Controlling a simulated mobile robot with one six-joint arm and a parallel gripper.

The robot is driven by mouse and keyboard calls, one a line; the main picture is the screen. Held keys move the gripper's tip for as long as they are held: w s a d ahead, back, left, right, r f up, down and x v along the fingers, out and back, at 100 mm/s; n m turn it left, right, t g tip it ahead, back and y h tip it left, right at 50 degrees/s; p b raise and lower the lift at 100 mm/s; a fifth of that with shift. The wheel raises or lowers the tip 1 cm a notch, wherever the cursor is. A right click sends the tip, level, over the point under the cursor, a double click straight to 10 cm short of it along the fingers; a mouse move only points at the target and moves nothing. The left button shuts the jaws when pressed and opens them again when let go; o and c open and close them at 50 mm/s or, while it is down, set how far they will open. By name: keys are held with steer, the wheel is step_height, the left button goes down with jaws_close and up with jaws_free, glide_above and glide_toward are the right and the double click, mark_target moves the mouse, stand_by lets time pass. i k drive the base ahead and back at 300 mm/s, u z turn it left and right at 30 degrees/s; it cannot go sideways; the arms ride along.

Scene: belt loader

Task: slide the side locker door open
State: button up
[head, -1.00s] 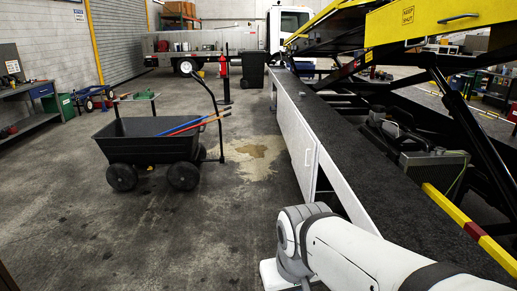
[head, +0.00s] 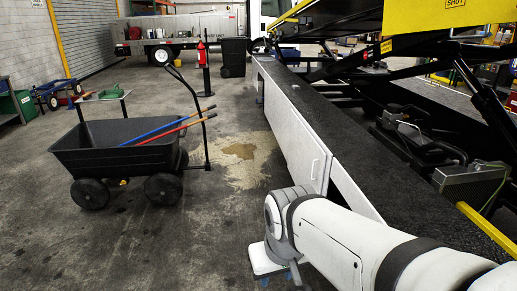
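The side locker door (head: 303,142) is a white panel in the long white side of the belt loader, under its black top. Its upright handle (head: 315,168) is near the door's right edge. A narrow dark gap shows just right of the door, beside another white panel (head: 355,192). My white and grey arm reaches in from the lower right, and its wrist is in front of and below the handle in the picture. The arm hides the lower part beyond the gap. I cannot make out my gripper's fingers, and I see no contact with the handle.
A black garden cart (head: 115,150) with long-handled tools stands on the floor at left.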

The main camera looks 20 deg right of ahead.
mark_target(306, 163)
steer(key=z, duration=0.8)
steer(key=i, duration=1.15)
steer(key=u, duration=0.6)
steer(key=i, duration=1.7)
steer(key=z, duration=0.75)
